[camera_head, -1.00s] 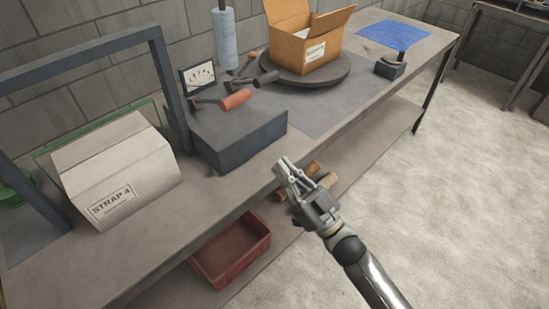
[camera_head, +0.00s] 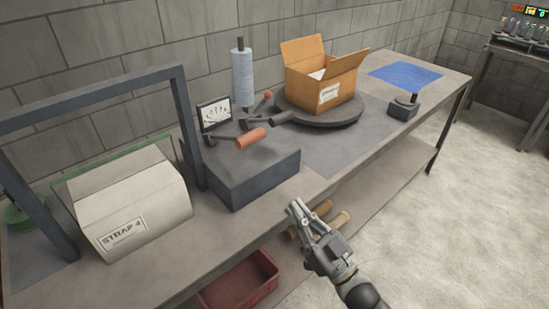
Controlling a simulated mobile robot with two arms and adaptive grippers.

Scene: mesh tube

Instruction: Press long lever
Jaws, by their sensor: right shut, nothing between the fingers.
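A dark grey box (camera_head: 240,180) on the workbench carries several lever handles beside a small dial gauge (camera_head: 214,114). One lever has a thick orange handle (camera_head: 250,138) and leans toward the right. Another has a black handle (camera_head: 281,117), and a smaller red-tipped one (camera_head: 267,96) stands behind. I cannot tell for certain which is the long lever. My right gripper (camera_head: 296,207) is shut and empty, in front of the bench edge, below and right of the box, apart from the levers. My left gripper is not in view.
An open cardboard box (camera_head: 340,92) stands on a round turntable (camera_head: 320,118). A red bin (camera_head: 240,288) is below the bench. Open floor (camera_head: 440,220) lies right.

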